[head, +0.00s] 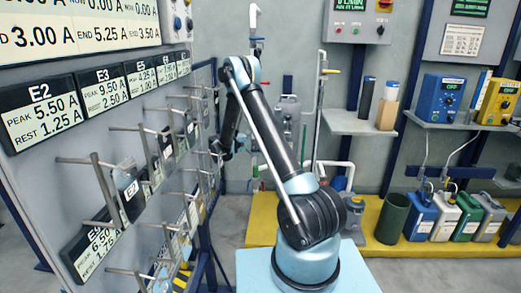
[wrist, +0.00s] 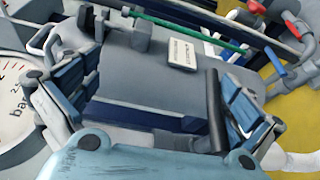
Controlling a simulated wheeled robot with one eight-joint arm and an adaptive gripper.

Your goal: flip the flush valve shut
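My gripper (wrist: 158,82) is open, with its two blue-grey fingers wide apart and nothing between them in the wrist view. In the head view my gripper (head: 222,148) is small and dark, at the end of my arm near the rack's right edge. Red-handled valves (wrist: 290,28) on pipework show at the upper right of the wrist view, apart from the fingers. In the head view a yellow lever (head: 330,71) sits on an upright pipe behind my arm. I cannot tell which handle is the flush valve, nor its position.
A grey body with a small label card (wrist: 183,53) lies beyond the fingers, crossed by a green rod (wrist: 190,27). A round gauge (wrist: 15,115) is at left. In the head view, a rack with pegs (head: 105,185) stands left; canisters (head: 445,215) sit right on a yellow platform (head: 385,238).

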